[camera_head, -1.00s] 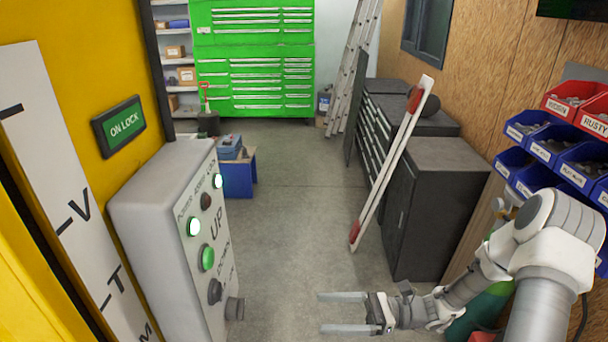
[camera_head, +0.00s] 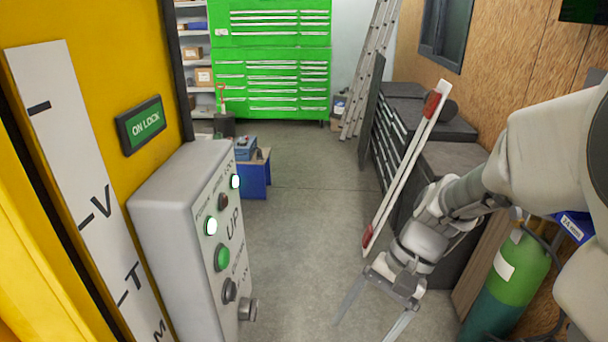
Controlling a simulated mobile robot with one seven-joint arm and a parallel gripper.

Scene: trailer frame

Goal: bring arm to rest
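My gripper (camera_head: 368,329) is in the lower right of the head view, at the end of my white and grey arm. Its two long fingers are spread apart and point down and toward the viewer. Nothing shows between them but grey floor. The gripper is right of the control box (camera_head: 185,215) and clear of it. My arm comes in from the right edge and covers part of the dark cabinet behind it.
A green gas cylinder (camera_head: 512,278) stands close to my arm on the right. A white and red level (camera_head: 405,165) leans against the dark cabinets (camera_head: 445,158). A green tool chest (camera_head: 270,85) and a ladder (camera_head: 372,65) are at the back. The middle floor is open.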

